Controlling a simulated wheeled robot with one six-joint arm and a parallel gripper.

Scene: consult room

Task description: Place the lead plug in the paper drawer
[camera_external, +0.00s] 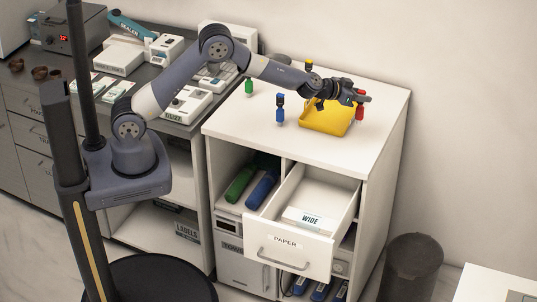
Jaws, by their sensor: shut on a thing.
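The lead plugs are small coloured pieces on the white cabinet top. My gripper (364,98) is shut on the red plug (360,112), just right of the yellow tray. The plug is upright; I cannot tell whether its lower end touches the top. The green plug (249,87), the blue plug (280,116) and a yellow-and-black plug (309,65) stand apart on the same top. The paper drawer (285,242), labelled PAPER, is pulled open below the cabinet top. A white pack marked WIDE (309,219) lies inside it.
The yellow tray (327,121) sits under my forearm and gripper. Green and blue rolls (262,190) lie in the open shelf left of the drawer. A dark bin (410,268) stands on the floor at right. The drawer has bare floor around the pack.

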